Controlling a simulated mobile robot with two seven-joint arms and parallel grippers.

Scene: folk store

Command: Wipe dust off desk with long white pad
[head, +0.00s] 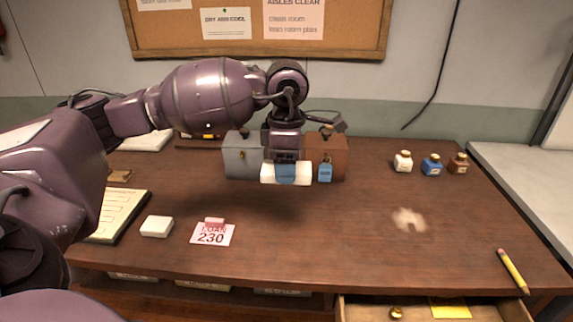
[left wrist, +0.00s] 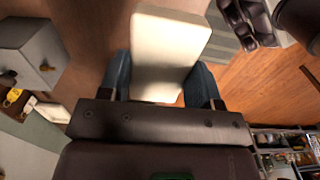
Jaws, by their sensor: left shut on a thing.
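The long white pad (head: 272,174) is held in my left gripper (head: 286,172), above the middle of the desk (head: 300,225) and in front of two boxes. In the left wrist view, the pad (left wrist: 168,45) sits between the two blue fingers of the left gripper (left wrist: 163,88), which is shut on it. A pale dust patch (head: 409,220) lies on the desk to the right of the pad, apart from it. My right gripper is in neither view.
Several ink bottles (head: 432,165) stand at the back right. A pencil (head: 513,271) lies near the right edge. A drawer (head: 365,311) is open in front. A small white block (head: 157,226) lies left.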

